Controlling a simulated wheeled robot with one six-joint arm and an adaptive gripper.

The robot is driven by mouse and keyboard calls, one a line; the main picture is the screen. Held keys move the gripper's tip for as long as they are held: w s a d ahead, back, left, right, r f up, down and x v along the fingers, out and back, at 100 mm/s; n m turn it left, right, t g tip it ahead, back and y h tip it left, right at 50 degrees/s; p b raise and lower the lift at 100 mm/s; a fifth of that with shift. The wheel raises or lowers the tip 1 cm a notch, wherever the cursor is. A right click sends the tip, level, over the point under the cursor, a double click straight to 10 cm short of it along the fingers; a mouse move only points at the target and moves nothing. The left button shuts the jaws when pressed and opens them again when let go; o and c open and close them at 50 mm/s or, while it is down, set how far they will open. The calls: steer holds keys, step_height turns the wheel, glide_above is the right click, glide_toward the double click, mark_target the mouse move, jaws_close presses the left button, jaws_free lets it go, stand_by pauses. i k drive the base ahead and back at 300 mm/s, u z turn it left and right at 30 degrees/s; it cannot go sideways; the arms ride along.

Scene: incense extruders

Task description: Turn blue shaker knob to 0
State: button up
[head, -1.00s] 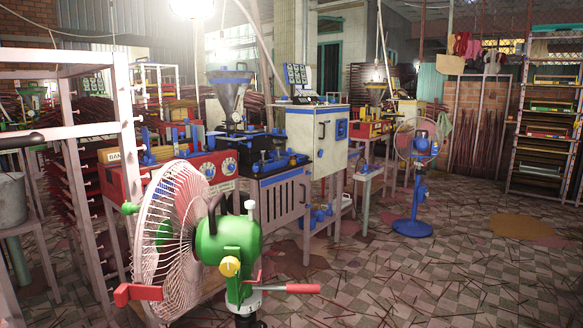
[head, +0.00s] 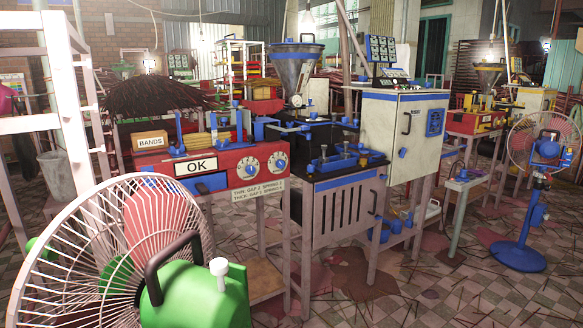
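A red machine box (head: 222,158) with an "OK" label stands left of the middle in the head view. Its front bears two blue knobs on white dials, a left one (head: 249,168) and a right one (head: 278,163). I cannot read their settings or tell which one is the shaker knob. My gripper is not in view.
A white-caged fan with a green motor (head: 195,298) fills the near left. A white rack (head: 80,70) stands behind it. A white cabinet (head: 403,135) and a blue fan (head: 518,255) are to the right. Floor with scattered sticks is open at the lower right.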

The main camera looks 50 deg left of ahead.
mark_target(250, 169)
steer(key=u, duration=0.3)
steer(key=i, duration=1)
steer(key=u, duration=1.1)
steer(key=i, duration=0.4)
steer(key=u, duration=0.35)
